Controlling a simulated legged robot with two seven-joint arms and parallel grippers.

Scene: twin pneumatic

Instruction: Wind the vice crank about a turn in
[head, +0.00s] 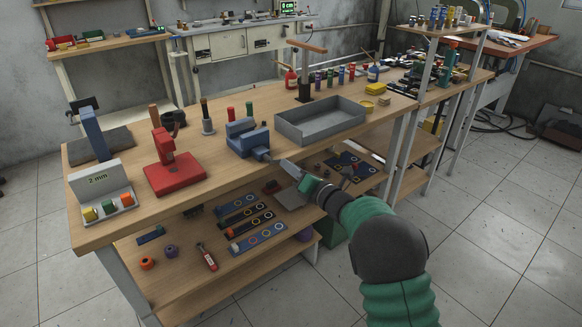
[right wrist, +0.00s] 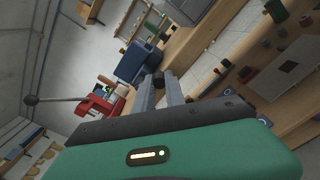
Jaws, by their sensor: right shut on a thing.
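The blue vice (head: 247,138) stands at the front edge of the wooden bench, with its crank side facing me. It also shows in the right wrist view (right wrist: 134,62). My right gripper (head: 279,162) reaches in from the lower right to the front of the vice. In the right wrist view its two grey fingers (right wrist: 158,82) are closed around a small dark part, the crank handle (right wrist: 157,77), at the vice's front. The fingers hide most of the crank, so its angle cannot be told. My left gripper is not in view.
A lower shelf (head: 235,262) with several parts lies below the bench top.

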